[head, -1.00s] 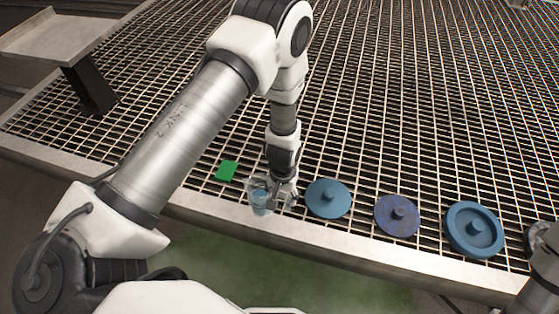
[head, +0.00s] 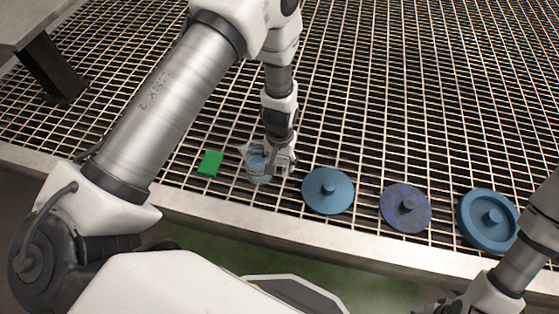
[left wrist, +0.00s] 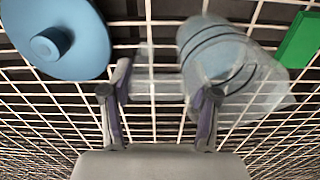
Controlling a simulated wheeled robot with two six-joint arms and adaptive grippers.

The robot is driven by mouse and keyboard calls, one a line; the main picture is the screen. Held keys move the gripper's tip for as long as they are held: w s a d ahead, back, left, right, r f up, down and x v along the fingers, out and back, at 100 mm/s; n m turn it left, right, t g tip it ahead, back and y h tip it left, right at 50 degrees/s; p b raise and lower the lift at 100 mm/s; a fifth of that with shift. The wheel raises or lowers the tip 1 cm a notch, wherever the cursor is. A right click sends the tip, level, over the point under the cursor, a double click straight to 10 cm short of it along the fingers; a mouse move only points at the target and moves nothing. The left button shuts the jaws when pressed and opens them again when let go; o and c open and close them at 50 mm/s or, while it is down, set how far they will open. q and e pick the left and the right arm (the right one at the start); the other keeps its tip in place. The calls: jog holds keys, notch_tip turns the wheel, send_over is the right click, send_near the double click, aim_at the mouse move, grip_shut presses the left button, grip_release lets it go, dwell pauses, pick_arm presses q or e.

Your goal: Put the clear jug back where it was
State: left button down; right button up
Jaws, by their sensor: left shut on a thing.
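The clear jug (head: 257,168) is see-through with a bluish tint. It is over the metal grating near its front edge, between a green block and a blue lid-like disc. It also shows in the left wrist view (left wrist: 218,55), right of centre, with its handle side toward the fingers. My left gripper (head: 282,165) is shut on the jug at its right side; in the left wrist view its fingers (left wrist: 160,95) are beside the handle. I cannot tell whether the jug's base touches the grating. My right gripper (head: 450,304) is partly cut off at the bottom right.
The green block (head: 210,163) lies left of the jug. A blue disc (head: 328,190) with a knob is close on the right, then a speckled disc (head: 405,208) and a rimmed disc (head: 489,219). The grating (head: 400,80) behind is clear.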

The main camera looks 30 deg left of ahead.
pick_arm(q)
jog(key=shift+c, duration=1.4)
grip_release()
jog(key=shift+f, duration=0.15)
notch_tip(320, 180, up, 12)
jog(key=r+p, duration=0.1)
jog(key=p, duration=0.3)
jog(key=s+a+f+m, duration=0.1)
jog(key=s+f, duration=0.5)
jog(key=s, duration=0.5)
jog(key=s+a+f, duration=0.1)
jog(key=s+f, duration=0.6)
jog(key=s, duration=0.4)
jog(key=shift+s+m, duration=0.2)
jog(key=shift+m, duration=0.2)
jog(key=shift+a, duration=0.15)
